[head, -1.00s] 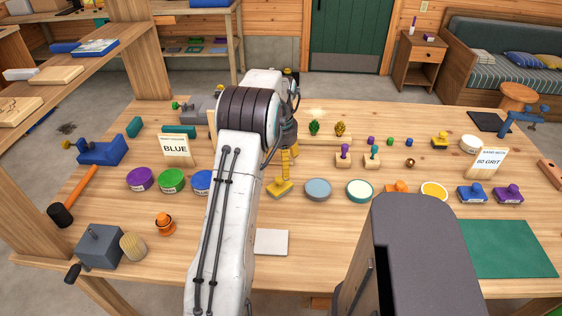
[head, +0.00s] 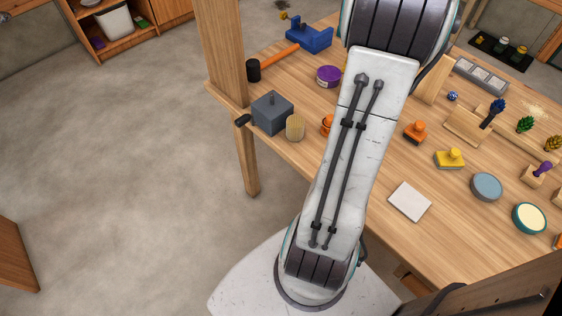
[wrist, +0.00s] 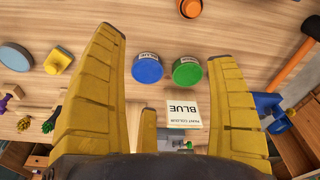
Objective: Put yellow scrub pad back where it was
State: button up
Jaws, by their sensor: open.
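The yellow scrub pad (head: 450,159), a flat yellow block with a knob, sits on the wooden table to the right of my arm in the head view. It stands left of a grey-blue round disc (head: 486,187). In the wrist view the pad (wrist: 58,61) is at the upper left, outside my left finger and apart from it. A blue round tub (wrist: 147,68) and a green one (wrist: 187,71) show between the fingers. My gripper is out of sight in the head view.
A BLUE paint colour card (wrist: 184,110) stands beyond the tubs. An orange knobbed block (head: 415,131) and a pale square tile (head: 409,201) lie near the pad. A grey block (head: 272,112), hammer (head: 275,61) and blue vise (head: 309,37) are at the left.

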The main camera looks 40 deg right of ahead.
jog(key=w+a+r+n, duration=0.1)
jog(key=a+n, duration=0.1)
jog(key=a, duration=0.5)
jog(key=w+a+r+n+t, duration=0.1)
jog(key=w+a+n, duration=0.15)
jog(key=a, duration=0.55)
jog(key=w+a+r+n, duration=0.1)
jog(key=a+n, duration=0.1)
jog(key=a, duration=0.5)
jog(key=s+a+f+n, duration=0.1)
jog(key=s+a+n, duration=0.2)
jog(key=a, duration=0.3)
jog(key=s+a+f+n+t+y, duration=0.1)
jog(key=s+a+f+n, duration=0.1)
jog(key=s+a, duration=0.3)
jog(key=shift+a+f+n+t, duration=0.25)
jog(key=shift+a+n, duration=0.3)
jog(key=shift+a, duration=0.4)
jog(key=shift+r+p, duration=0.6)
jog(key=shift+r, duration=0.1)
